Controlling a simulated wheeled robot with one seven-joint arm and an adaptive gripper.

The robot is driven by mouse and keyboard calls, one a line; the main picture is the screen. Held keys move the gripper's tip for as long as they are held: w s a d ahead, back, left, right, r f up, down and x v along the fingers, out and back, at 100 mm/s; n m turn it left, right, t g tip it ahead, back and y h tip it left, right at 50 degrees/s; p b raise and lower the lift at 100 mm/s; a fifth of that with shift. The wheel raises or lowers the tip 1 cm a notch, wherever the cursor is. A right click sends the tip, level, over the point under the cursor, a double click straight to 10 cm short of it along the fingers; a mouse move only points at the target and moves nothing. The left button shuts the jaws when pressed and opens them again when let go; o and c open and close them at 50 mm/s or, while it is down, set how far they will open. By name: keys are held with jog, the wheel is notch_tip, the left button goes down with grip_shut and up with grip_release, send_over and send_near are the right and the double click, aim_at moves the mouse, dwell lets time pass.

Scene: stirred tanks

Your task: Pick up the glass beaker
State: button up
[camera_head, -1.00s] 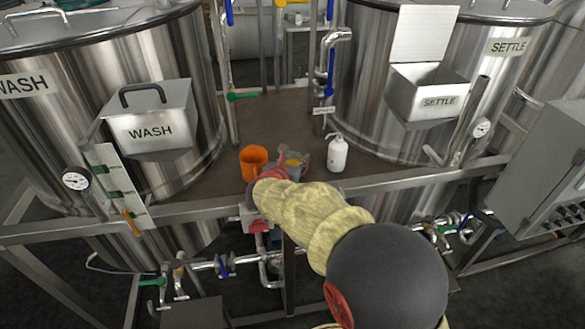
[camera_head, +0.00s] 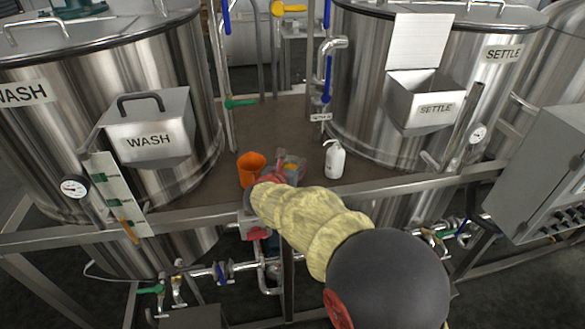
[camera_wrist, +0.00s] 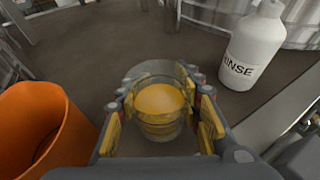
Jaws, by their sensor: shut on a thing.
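The glass beaker (camera_wrist: 157,78) is clear and holds an orange-yellow liquid. In the wrist view it stands between the two fingers of my gripper (camera_wrist: 163,118), whose yellow pads press on its left and right sides. In the head view my gripper (camera_head: 288,168) is at the far end of my arm, over the brown deck, and mostly hides the beaker. I cannot tell whether the beaker's base touches the deck.
An orange cup (camera_head: 251,170) stands close to the left of my gripper. A white RINSE bottle (camera_head: 334,159) stands to the right. The WASH tank (camera_head: 95,95) and SETTLE tank (camera_head: 375,90) flank the brown deck (camera_head: 265,125). A metal rail (camera_head: 395,184) runs along its front.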

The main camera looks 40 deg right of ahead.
jog(key=s+r+p, duration=0.1)
jog(key=r, duration=0.1)
jog(key=s+a+r, duration=0.1)
jog(key=r, duration=0.2)
jog(key=s+a+r+p, duration=0.1)
jog(key=s+r, duration=0.1)
jog(key=shift+r+p, duration=0.3)
jog(key=shift+r, duration=0.1)
jog(key=s+a+r, duration=0.1)
jog(key=s, duration=0.1)
jog(key=s+a+r+p, duration=0.1)
jog(key=s, duration=0.1)
jog(key=s+a+r+p, duration=0.1)
jog(key=s, duration=0.2)
jog(key=shift+s+a+r, duration=0.1)
jog(key=shift+a+r, duration=0.1)
jog(key=shift+r, duration=0.2)
jog(key=shift+s+a+r, duration=0.2)
jog(key=shift+s+a, duration=0.15)
jog(key=shift+s, duration=0.4)
jog(key=shift+c, duration=0.3)
jog(key=shift+s, duration=0.1)
